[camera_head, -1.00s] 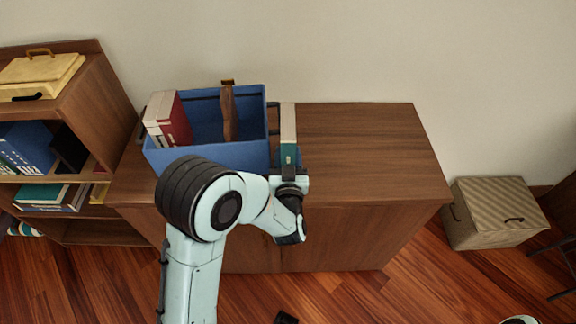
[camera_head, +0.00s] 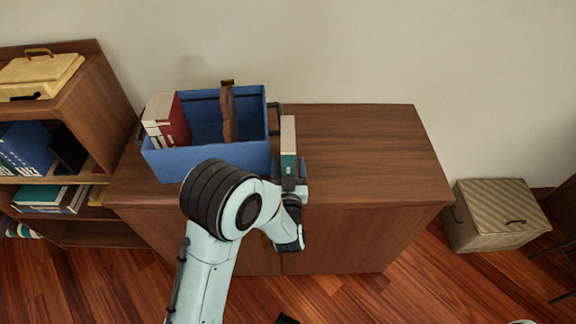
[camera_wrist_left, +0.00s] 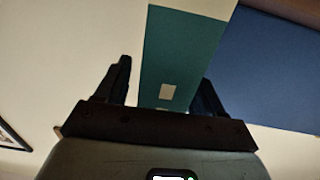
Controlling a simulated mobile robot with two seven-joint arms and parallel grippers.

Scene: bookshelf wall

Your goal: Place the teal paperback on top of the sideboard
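The teal paperback (camera_head: 288,163) is upright over the sideboard (camera_head: 365,160), just right of the blue box, its teal spine facing me and its pale page edges up. Its lower end is hidden by my left gripper (camera_head: 289,186), so I cannot tell whether it touches the sideboard top. In the left wrist view, the teal cover (camera_wrist_left: 180,50) with a small pale label lies between the two fingers of my left gripper (camera_wrist_left: 165,85). A narrow gap shows between the left finger and the book.
A blue box (camera_head: 210,160) with red and white books (camera_head: 168,120) and a brown divider-like piece stands on the sideboard's left. The sideboard's right half is clear. A bookshelf (camera_head: 105,95) stands left; a striped storage box (camera_head: 495,210) is on the floor right.

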